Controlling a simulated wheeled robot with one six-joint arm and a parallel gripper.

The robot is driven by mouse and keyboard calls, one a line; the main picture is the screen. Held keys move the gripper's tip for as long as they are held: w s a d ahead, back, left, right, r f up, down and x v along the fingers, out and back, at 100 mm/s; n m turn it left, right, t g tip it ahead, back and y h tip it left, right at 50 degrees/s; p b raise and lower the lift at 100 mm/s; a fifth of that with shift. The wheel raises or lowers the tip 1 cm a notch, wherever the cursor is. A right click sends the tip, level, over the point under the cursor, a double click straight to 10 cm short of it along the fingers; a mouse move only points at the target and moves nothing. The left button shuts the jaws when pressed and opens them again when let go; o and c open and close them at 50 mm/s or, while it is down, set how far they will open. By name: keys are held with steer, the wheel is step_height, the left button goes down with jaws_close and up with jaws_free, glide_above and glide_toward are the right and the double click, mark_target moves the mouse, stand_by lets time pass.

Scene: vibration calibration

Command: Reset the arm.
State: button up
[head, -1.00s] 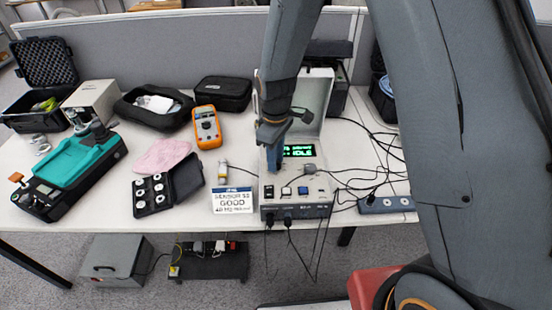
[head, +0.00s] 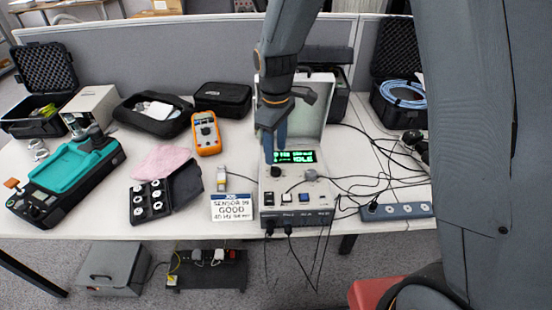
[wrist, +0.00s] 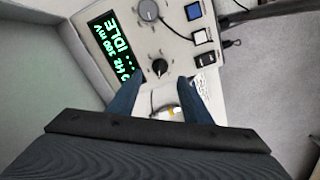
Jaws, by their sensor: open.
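My gripper (head: 274,150) hangs above the calibrator box (head: 310,198), in front of its screen and open lid. Its blue fingers also show in the wrist view (wrist: 158,90), apart, with nothing gripped. The lit screen (head: 297,157) reads IDLE in green. In the wrist view the screen (wrist: 112,52) and a black knob (wrist: 160,68) lie beyond the fingers. A small silver sensor with a yellow band (head: 221,178) stands on the table left of the box. It shows between and below the fingers in the wrist view (wrist: 168,108), partly hidden.
A card reading SENSOR GOOD (head: 232,207) stands by the box's left front. An open sensor case (head: 152,200), a pink cloth (head: 160,160), an orange multimeter (head: 206,134) and a teal-topped device (head: 70,172) fill the left. Cables and a power strip (head: 400,211) lie at right.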

steer(key=shift+r, duration=0.6)
steer(key=s+d+r+m+t, duration=0.1)
steer(key=s+d+r+m, duration=0.3)
steer(key=s+d+m, duration=0.7)
steer(key=s+d, duration=0.4)
steer(key=shift+s+m, duration=0.25)
steer(key=shift+m, duration=0.05)
